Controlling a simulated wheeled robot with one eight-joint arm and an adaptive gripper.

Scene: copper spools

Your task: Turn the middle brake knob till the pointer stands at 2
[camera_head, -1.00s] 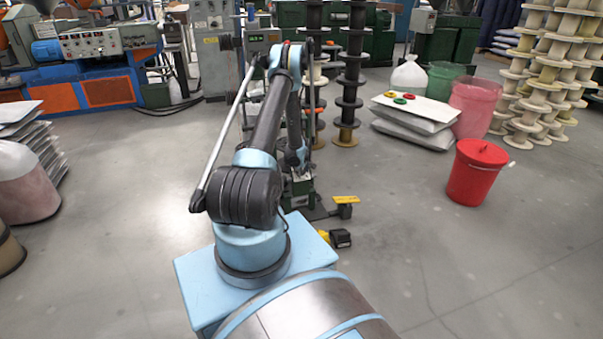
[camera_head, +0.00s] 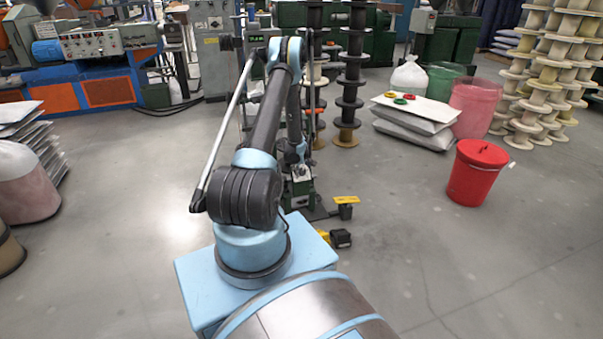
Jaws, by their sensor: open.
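My arm rises from its blue base, bends at a high elbow and comes down to my gripper (camera_head: 300,171), which is small and dark and partly merges with what is behind it. It is open, just above a dark green stand (camera_head: 300,190) on the floor. The brake knobs, the pointer and the number marks cannot be made out. They are too small or hidden behind my arm, so I cannot tell whether my gripper touches a knob.
Stacks of dark spools (camera_head: 351,75) stand behind the arm. Yellow-topped pedals (camera_head: 346,200) lie right of the stand. A red lidded bucket (camera_head: 475,175) and sacks (camera_head: 415,122) stand at right. Open floor lies left and right.

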